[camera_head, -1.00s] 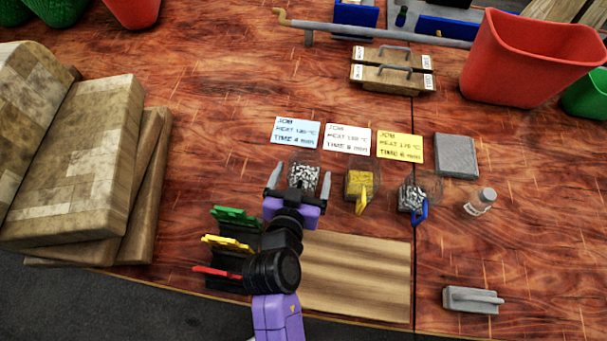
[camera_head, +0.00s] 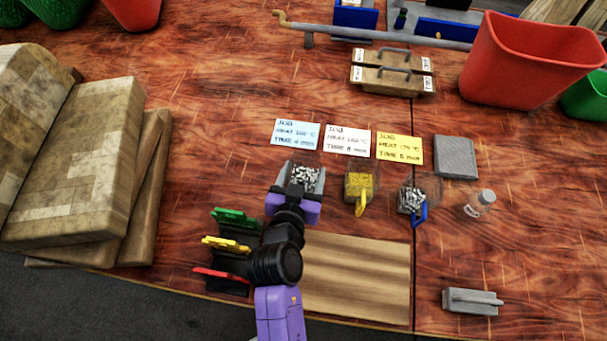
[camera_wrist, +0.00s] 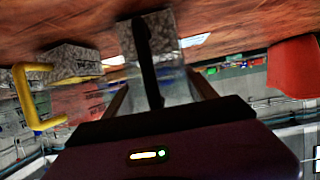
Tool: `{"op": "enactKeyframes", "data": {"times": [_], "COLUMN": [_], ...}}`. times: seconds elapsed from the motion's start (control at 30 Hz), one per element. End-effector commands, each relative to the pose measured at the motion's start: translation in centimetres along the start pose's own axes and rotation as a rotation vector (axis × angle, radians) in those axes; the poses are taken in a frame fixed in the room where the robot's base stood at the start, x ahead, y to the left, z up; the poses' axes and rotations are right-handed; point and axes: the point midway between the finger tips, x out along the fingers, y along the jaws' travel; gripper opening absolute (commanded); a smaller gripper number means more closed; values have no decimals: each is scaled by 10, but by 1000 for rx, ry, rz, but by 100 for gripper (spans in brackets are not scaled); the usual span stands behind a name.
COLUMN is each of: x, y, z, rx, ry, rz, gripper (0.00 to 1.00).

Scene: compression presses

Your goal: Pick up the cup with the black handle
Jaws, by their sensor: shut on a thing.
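The cup with the black handle (camera_head: 310,168) is clear and holds grey-white granules. It stands left of the other cups in the head view, just in front of the blue card. My gripper (camera_head: 303,181) is shut on this cup, with one finger on each side. In the wrist view the black handle (camera_wrist: 149,65) shows between the fingers of my gripper (camera_wrist: 160,92), in front of the granules. My gripper hides the near side of the cup in the head view. I cannot tell whether its bottom is off the table.
A yellow-handled cup (camera_head: 359,187) stands close on the right, and a blue-handled cup (camera_head: 411,197) beyond it. A wooden board (camera_head: 357,275) lies in front. A small bottle (camera_head: 480,203) is farther right.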

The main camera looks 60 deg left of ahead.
Motion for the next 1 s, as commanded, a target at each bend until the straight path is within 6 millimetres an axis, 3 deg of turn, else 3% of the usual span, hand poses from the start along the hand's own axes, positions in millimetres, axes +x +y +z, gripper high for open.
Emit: {"op": "enactKeyframes", "data": {"times": [0.47, 1.0], "x": [-6, -31], "y": [0, 0], "z": [-16, -77], "rx": [2, 2], "ry": [3, 5], "rz": [1, 1], "gripper": [18, 18]}}
